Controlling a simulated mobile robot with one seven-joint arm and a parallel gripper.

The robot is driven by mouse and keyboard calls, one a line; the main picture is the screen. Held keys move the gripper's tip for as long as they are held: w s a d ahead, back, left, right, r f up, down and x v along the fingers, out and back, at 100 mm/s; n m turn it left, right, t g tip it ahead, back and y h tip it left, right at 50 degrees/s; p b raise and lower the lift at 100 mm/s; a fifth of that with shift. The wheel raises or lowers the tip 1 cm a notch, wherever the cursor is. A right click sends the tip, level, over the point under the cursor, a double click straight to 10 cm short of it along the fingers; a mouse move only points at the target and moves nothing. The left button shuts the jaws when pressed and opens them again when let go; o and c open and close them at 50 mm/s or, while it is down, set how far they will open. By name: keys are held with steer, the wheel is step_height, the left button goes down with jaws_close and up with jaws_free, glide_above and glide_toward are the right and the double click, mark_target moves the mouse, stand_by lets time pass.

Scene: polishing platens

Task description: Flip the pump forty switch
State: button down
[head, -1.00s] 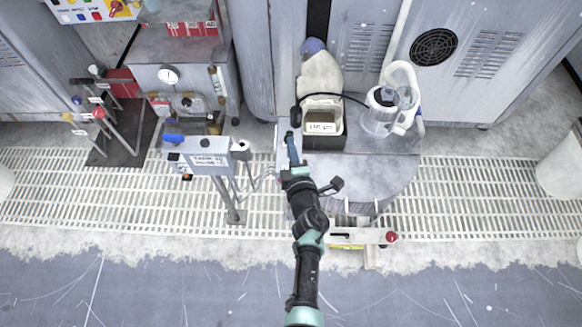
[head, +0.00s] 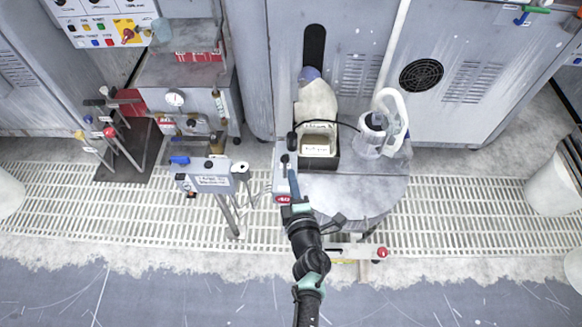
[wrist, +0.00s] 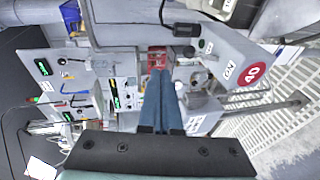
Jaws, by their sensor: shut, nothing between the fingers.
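A pale panel with a round red badge reading 40 (wrist: 253,75) is at the right of the wrist view. A small ON label (wrist: 229,69) sits beside the badge. The panel (head: 281,170) also shows in the head view, with the red badge (head: 283,198) at its near end. A small dark switch-like part (wrist: 198,77) is on the panel, close right of my fingers; its position is unclear. My gripper (wrist: 161,72) has its blue fingers together and empty. In the head view my gripper (head: 292,172) is over the panel's right edge; contact cannot be told.
A black knob-like part with a cord (wrist: 187,30) is just beyond the fingers. A box (head: 319,147), a clear jug (head: 370,135) and a round grey table (head: 375,190) are to the right. A grey control box on a post (head: 210,178) stands left. Floor grating surrounds these.

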steer(key=shift+s+d+r+p, duration=0.2)
steer(key=shift+s+r+p, duration=0.25)
steer(key=shift+s+r, duration=0.25)
steer(key=shift+s+d+r+p, duration=0.2)
steer(key=shift+s+r+p, duration=0.2)
steer(key=shift+s+r, duration=0.25)
steer(key=shift+s, duration=0.1)
steer(key=shift+f, duration=0.1)
